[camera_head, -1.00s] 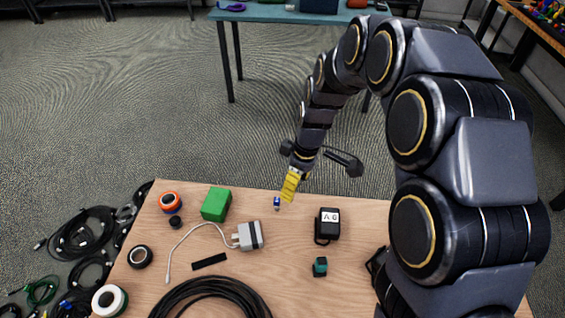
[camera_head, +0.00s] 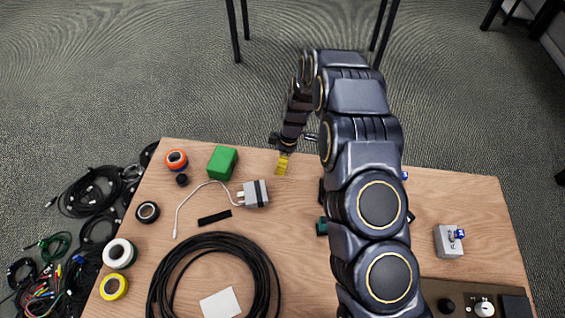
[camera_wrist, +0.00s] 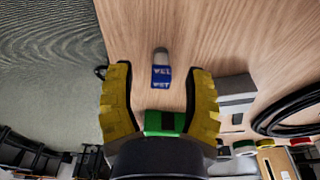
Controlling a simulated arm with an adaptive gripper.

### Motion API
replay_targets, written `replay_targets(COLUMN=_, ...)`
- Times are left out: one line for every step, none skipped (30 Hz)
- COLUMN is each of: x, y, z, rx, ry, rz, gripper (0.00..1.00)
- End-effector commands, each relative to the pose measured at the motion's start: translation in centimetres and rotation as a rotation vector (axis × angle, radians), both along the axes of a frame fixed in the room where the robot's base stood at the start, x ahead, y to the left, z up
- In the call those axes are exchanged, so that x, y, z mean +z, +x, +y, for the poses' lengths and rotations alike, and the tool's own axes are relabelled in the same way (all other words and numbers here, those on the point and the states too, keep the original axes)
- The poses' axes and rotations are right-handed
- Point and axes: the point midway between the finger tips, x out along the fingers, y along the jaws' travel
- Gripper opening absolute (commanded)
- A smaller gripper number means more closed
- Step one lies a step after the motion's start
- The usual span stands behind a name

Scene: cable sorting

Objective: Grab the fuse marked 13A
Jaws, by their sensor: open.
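A small fuse (camera_wrist: 161,75) with a silver cap and a blue band lies on the wooden table in the wrist view. White marks on its band are blurred, so I cannot read the rating for certain. My gripper (camera_head: 282,164) has yellow fingers and is open at the table's far edge. In the wrist view its fingertips stand on either side of the fuse, with gaps on both sides. The fuse is hidden in the head view. Another small blue piece (camera_head: 404,175) lies at the far right, its marking unreadable.
A green block (camera_head: 222,162) and a grey plug adapter (camera_head: 255,194) with a white cable stand left of my gripper. A black cable coil (camera_head: 262,265) lies nearer. A grey box (camera_head: 448,241) with a blue piece is on the right. My arm covers the middle right.

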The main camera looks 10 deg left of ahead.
Motion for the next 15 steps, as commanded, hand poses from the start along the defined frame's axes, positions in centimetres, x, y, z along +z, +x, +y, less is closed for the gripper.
replay_targets(x=-0.92, y=-0.08, z=0.13, rx=0.000, ry=-0.001, rz=0.003, gripper=0.51)
replay_targets(x=-1.31, y=-0.08, z=0.19, rx=0.000, ry=-0.001, rz=0.003, gripper=0.51)
replay_targets(x=-1.66, y=-0.07, z=0.25, rx=-0.001, ry=-0.001, rz=0.002, gripper=0.51)
replay_targets(x=-1.81, y=-0.05, z=0.29, rx=-0.001, ry=0.000, rz=0.001, gripper=0.51)
replay_targets(x=-1.89, y=-0.04, z=0.31, rx=0.000, ry=0.000, rz=0.000, gripper=0.51)
replay_targets(x=-1.89, y=-0.02, z=0.32, rx=0.000, ry=0.000, rz=0.000, gripper=0.51)
replay_targets(x=-1.87, y=-0.02, z=0.31, rx=0.000, ry=0.000, rz=0.000, gripper=0.51)
replay_targets(x=-1.84, y=-0.02, z=0.31, rx=0.000, ry=0.000, rz=0.000, gripper=0.51)
replay_targets(x=-1.83, y=-0.02, z=0.31, rx=0.000, ry=0.000, rz=0.000, gripper=0.51)
replay_targets(x=-1.82, y=-0.03, z=0.31, rx=0.000, ry=0.000, rz=0.000, gripper=0.51)
replay_targets(x=-1.82, y=-0.04, z=0.31, rx=-0.001, ry=0.000, rz=0.000, gripper=0.48)
replay_targets(x=-1.82, y=-0.03, z=0.30, rx=-0.001, ry=0.000, rz=0.000, gripper=0.32)
replay_targets(x=-1.83, y=-0.04, z=0.30, rx=-0.001, ry=0.000, rz=0.000, gripper=0.21)
replay_targets(x=-1.82, y=-0.04, z=0.30, rx=-0.001, ry=0.000, rz=0.000, gripper=0.09)
replay_targets(x=-1.82, y=-0.05, z=0.30, rx=-0.001, ry=0.000, rz=0.001, gripper=0.01)
